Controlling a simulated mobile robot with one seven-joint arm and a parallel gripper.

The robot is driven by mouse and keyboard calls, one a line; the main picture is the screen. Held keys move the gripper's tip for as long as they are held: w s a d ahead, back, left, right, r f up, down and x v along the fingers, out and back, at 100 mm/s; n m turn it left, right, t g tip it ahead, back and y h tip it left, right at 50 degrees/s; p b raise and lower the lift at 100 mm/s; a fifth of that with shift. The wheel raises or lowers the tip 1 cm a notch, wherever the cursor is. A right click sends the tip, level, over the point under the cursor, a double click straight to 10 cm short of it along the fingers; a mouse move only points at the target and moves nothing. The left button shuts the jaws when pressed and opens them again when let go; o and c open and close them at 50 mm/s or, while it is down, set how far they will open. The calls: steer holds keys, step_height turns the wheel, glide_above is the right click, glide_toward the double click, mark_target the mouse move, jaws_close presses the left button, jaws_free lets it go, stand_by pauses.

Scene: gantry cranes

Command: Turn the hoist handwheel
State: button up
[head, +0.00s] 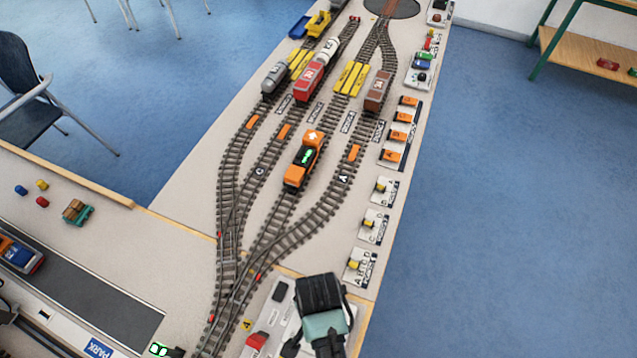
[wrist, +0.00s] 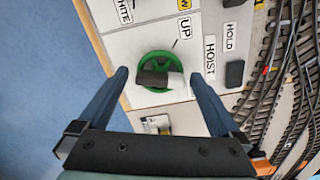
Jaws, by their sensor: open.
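The green hoist handwheel (wrist: 158,66) lies on a pale panel in the wrist view, with a dark and a whitish block across its middle. HOIST (wrist: 210,55) and UP (wrist: 185,26) labels are beside it. My gripper (wrist: 159,77) is open, its fingers to the left and right of the wheel. I cannot tell how far above the wheel the fingertips are, and nothing shows between them except the wheel. In the head view my arm's end covers part of the panel at the bottom, and the wheel is hidden.
A HOLD label with a dark button (wrist: 234,74) is right of the wheel. Model rails run close to the panel's right side. In the head view an orange locomotive (head: 304,165) and several wagons stand on the tracks. Blue floor is open to the right of the table.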

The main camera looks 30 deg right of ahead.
steer(key=shift+f, duration=0.15)
steer(key=shift+c, duration=0.3)
steer(key=c, duration=1.2)
